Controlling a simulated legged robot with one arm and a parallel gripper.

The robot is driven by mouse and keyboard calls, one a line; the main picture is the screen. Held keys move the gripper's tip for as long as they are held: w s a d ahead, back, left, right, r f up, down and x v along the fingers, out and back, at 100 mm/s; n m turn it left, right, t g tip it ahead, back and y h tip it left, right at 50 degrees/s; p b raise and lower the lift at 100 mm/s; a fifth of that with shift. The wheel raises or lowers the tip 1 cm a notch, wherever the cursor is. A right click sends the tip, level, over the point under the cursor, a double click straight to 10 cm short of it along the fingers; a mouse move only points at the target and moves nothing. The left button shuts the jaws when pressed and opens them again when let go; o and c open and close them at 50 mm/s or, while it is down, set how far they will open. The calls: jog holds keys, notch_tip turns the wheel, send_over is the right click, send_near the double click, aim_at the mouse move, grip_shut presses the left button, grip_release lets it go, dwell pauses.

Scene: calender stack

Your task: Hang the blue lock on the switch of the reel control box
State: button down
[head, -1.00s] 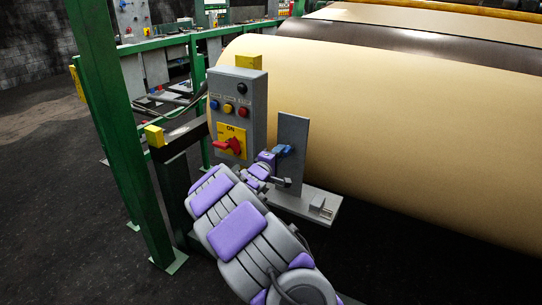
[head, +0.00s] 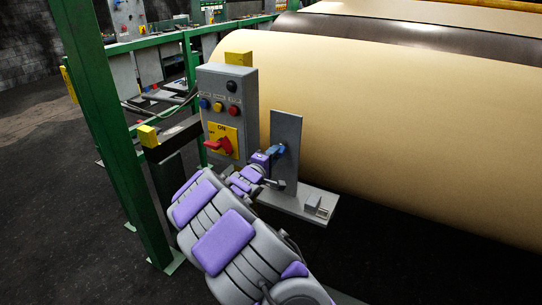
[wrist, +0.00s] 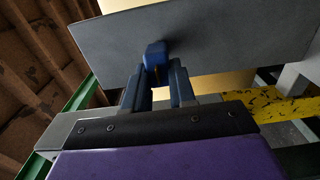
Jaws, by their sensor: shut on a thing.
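The blue lock (wrist: 156,56) is between the fingertips of my gripper (wrist: 157,80) in the wrist view, in front of an upright grey plate. My gripper (head: 274,152) is shut on it; in the head view both are small and hard to tell apart against the plate. The reel control box (head: 229,90) stands just left of the plate. Its red switch (head: 218,146) sits on a yellow panel marked ON, left of and slightly above my gripper. The lock's shackle is not clearly visible, and I cannot tell whether the lock still touches the plate.
The grey plate (head: 287,130) rises from a grey base (head: 305,203) with a small block on it. A large tan roll (head: 400,130) fills the right side. A green post (head: 110,130) and a dark post with a yellow cap (head: 147,136) stand left of the box.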

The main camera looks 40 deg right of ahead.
jog(key=shift+s+d+f, duration=0.15)
jog(key=shift+s+f, duration=0.15)
jog(key=shift+a+r, duration=0.2)
jog(key=shift+a, duration=0.4)
jog(key=shift+b+v, duration=1.4)
jog(key=shift+v, duration=0.7)
jog(key=shift+w+r, duration=0.1)
